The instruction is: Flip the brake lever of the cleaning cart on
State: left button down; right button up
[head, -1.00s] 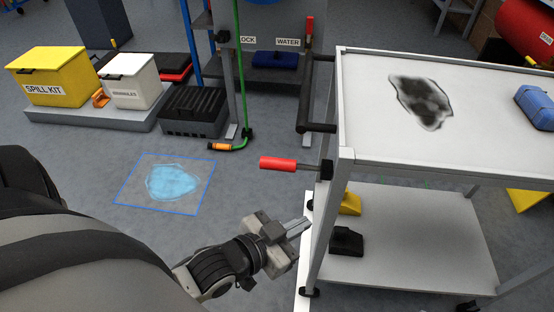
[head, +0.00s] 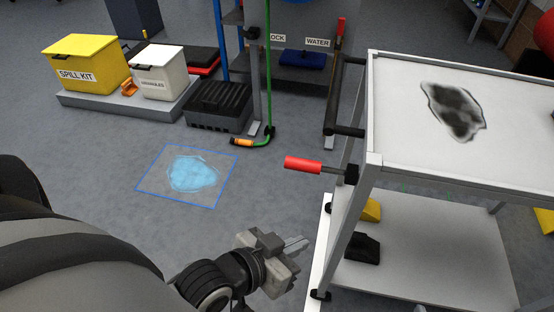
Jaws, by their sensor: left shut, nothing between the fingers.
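The cleaning cart (head: 373,162) is a white two-shelf cart with grey posts on the right of the head view. Its brake lever (head: 303,164) has a red grip and sticks out level to the left from a black pivot on the cart's near-left post. My left gripper (head: 300,244) is shut and empty, below the lever and left of the cart's lower shelf. It is apart from the lever. My right gripper is not in view.
A black push handle (head: 342,131) juts from the cart's left end. A blue puddle (head: 193,174) in a blue outline lies on the floor at left. A yellow spill kit box (head: 84,64) and a white box (head: 158,74) stand behind. Floor left of the lever is clear.

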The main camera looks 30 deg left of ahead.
aim_at(351, 173)
jog(key=u, duration=1.65)
jog(key=k, duration=0.9)
jog(key=z, duration=0.95)
jog(key=i, duration=0.5)
